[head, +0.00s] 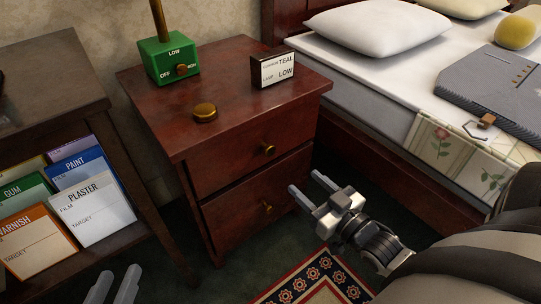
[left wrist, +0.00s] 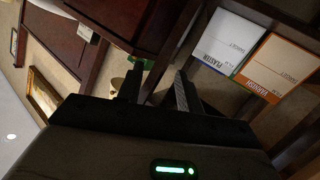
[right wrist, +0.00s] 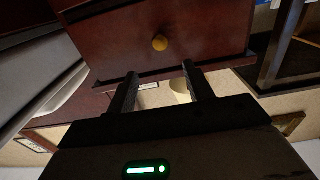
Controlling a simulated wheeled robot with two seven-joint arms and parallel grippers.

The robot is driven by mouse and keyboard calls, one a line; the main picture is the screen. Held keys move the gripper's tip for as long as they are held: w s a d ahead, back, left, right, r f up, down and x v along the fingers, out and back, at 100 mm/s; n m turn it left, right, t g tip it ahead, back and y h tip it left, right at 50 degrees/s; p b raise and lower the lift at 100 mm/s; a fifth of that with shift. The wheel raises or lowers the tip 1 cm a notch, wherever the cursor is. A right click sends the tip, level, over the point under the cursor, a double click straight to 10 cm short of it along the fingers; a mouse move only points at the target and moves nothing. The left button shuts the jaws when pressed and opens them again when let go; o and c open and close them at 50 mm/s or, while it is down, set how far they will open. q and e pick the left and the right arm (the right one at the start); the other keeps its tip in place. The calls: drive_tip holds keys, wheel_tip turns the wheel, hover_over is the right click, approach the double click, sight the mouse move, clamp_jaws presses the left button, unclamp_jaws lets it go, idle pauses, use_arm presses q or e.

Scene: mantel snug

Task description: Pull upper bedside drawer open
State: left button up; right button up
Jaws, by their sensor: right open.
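The dark red wooden bedside cabinet (head: 225,78) has two drawers, both flush with its front. The upper drawer (head: 228,165) has a round brass knob (head: 268,150); the lower drawer (head: 235,219) has a similar knob (head: 267,208). My right gripper (head: 307,181) is open and empty in front of the cabinet, to the right of and below the upper knob. In the right wrist view a brass knob (right wrist: 160,43), apparently the upper one, lies beyond and between the fingertips, not touched. My left gripper (head: 113,283) is open and empty at the bottom left.
A green switch box (head: 172,62), a small sign block (head: 272,70) and a brass disc (head: 205,112) stand on the cabinet. A bed (head: 390,65) is at the right. A shelf with labelled cards (head: 92,207) is at the left. A patterned rug (head: 318,283) lies in front.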

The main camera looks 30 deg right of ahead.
sight(271, 153)
drive_tip(key=w+b, duration=0.1)
drive_tip(key=w, duration=0.3)
drive_tip(key=w+b, duration=0.1)
drive_tip(key=w, duration=0.2)
drive_tip(key=w+a+b, duration=0.1)
drive_tip(key=w, duration=0.3)
drive_tip(key=shift+w+f, duration=0.1)
drive_tip(key=shift+w, duration=0.75)
use_arm(q)
drive_tip(key=shift+w+d+r+n+t+h, duration=0.15)
drive_tip(key=shift+d+r+n+t+h, duration=0.35)
drive_tip(key=shift+r+n+h, duration=0.15)
use_arm(e)
clamp_jaws()
